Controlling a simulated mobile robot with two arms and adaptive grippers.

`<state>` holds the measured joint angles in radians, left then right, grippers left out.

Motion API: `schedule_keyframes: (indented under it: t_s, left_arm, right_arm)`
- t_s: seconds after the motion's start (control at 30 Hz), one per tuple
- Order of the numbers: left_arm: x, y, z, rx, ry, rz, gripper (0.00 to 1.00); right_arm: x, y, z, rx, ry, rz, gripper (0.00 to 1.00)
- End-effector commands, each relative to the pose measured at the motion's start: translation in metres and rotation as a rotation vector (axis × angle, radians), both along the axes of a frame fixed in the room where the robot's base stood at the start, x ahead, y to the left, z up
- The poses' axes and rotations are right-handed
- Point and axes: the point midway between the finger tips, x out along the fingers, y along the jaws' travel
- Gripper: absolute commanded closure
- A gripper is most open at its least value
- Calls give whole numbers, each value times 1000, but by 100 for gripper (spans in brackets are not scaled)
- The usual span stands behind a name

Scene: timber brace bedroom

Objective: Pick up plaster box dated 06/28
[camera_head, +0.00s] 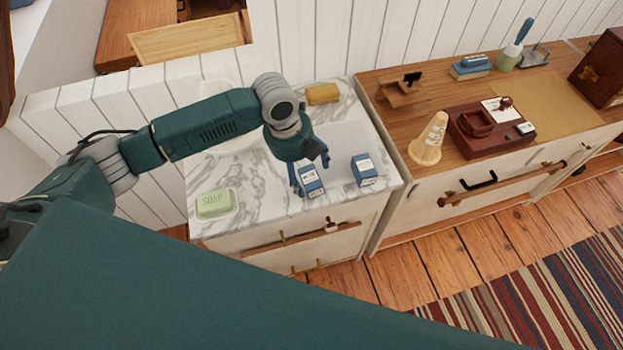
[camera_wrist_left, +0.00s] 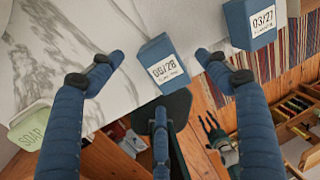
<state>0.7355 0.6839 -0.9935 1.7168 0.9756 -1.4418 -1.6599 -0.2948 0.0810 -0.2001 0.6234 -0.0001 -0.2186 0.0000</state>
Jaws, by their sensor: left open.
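The plaster box whose label reads like 06/28 (camera_wrist_left: 165,70) is a blue box with a white label, standing on the marble top near its front edge. It also shows in the head view (camera_head: 312,181), where its label is too small to read. My left gripper (camera_head: 308,168) is open, with blue fingers close to this box. In the left wrist view the fingertips (camera_wrist_left: 160,56) are spread to either side of the box, and no grip on it shows. A second blue box, labelled 03/27 (camera_wrist_left: 255,22), stands to the right and also shows in the head view (camera_head: 365,170).
A green soap bar (camera_head: 215,204) lies at the left front of the marble top (camera_head: 265,205), and a yellow block (camera_head: 322,94) at the back. The wooden counter at right holds a cone (camera_head: 429,138) and a dark red box (camera_head: 490,132). A striped rug (camera_head: 550,295) covers the floor.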

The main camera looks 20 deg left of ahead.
Motion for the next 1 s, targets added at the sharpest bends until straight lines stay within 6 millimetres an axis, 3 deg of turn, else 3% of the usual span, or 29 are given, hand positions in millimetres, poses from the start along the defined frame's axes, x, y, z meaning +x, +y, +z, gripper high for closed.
schedule_keyframes:
  t_s: [0.17,0.3,0.57,0.6,0.83,1.0]
  left_arm:
    - [-2,-3,-24,0,7,1,24]
    - [1,-5,-42,0,3,1,24]
    - [2,-6,-47,0,0,0,24]
    - [2,-6,-47,1,1,0,26]
    - [1,-5,-46,1,1,0,72]
    - [2,-5,-46,1,1,0,74]
  right_arm:
    - [-4,0,17,0,6,0,60]
    - [-7,0,17,-1,10,0,60]
    - [-8,0,17,-2,12,0,60]
    - [-8,0,17,-2,12,0,60]
    - [-8,0,17,-2,12,0,60]
    - [-8,0,17,-1,12,0,60]
